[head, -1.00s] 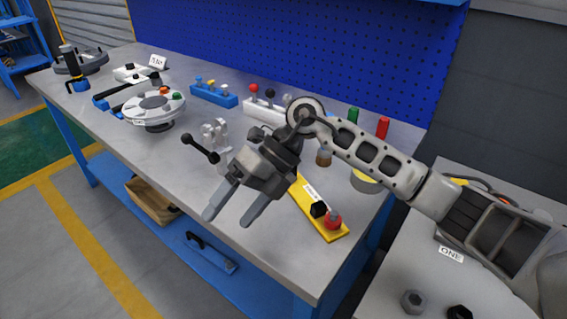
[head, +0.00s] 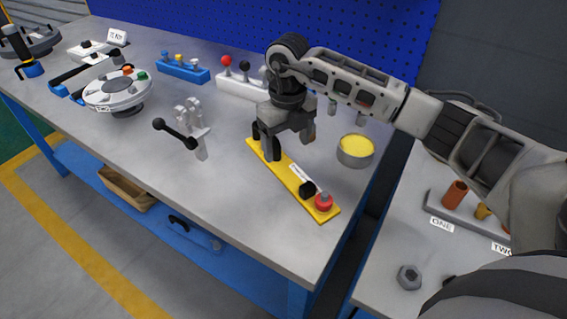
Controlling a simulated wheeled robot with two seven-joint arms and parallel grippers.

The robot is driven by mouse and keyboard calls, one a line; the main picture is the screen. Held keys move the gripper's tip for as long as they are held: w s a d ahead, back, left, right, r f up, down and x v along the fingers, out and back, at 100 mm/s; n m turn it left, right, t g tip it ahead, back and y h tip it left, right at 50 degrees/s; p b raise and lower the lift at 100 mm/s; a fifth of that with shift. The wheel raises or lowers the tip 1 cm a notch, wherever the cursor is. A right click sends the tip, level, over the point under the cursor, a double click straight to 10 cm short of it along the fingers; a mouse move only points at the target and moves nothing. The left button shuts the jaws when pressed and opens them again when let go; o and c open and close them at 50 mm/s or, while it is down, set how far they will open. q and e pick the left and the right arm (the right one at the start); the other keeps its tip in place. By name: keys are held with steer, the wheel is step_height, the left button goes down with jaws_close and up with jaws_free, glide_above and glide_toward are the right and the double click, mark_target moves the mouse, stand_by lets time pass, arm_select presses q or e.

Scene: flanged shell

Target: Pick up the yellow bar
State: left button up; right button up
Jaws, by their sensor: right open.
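The yellow bar (head: 284,172) lies flat on the grey workbench, running from the middle towards the front right edge. It carries a white label, a black knob (head: 307,189) and a red knob (head: 324,202) at its near end. My right gripper (head: 265,148) points down at the far end of the bar, its two fingers apart with the bar's end at or between the tips. I cannot tell whether the fingers touch it. The gripper hides part of that far end. My left gripper is not in view.
A round tin with yellow contents (head: 356,150) stands right of the bar. A grey stand with a black-knobbed lever (head: 190,133) stands to the left. White (head: 240,86) and blue (head: 183,70) knob holders stand behind. A second table (head: 385,235) is at right, across a gap.

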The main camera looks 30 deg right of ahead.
mark_target(284, 166)
steer(key=f, duration=0.3)
steer(key=f+p, duration=0.1)
steer(key=f, duration=0.1)
steer(key=shift+a+f, duration=0.25)
steer(key=shift+f, duration=0.05)
steer(key=shift+c, duration=0.3)
steer(key=shift+w+r, duration=0.1)
steer(key=c, duration=1.6)
steer(key=shift+o, duration=0.2)
steer(key=shift+r, duration=0.4)
step_height(284, 166, up, 2)
steer(key=shift+r+b, duration=0.1)
steer(key=shift+b, duration=0.4)
steer(key=s+a+r+b, duration=0.1)
steer(key=s+a+r, duration=0.8)
steer(key=a+r, duration=0.1)
steer(key=shift+s, duration=0.4)
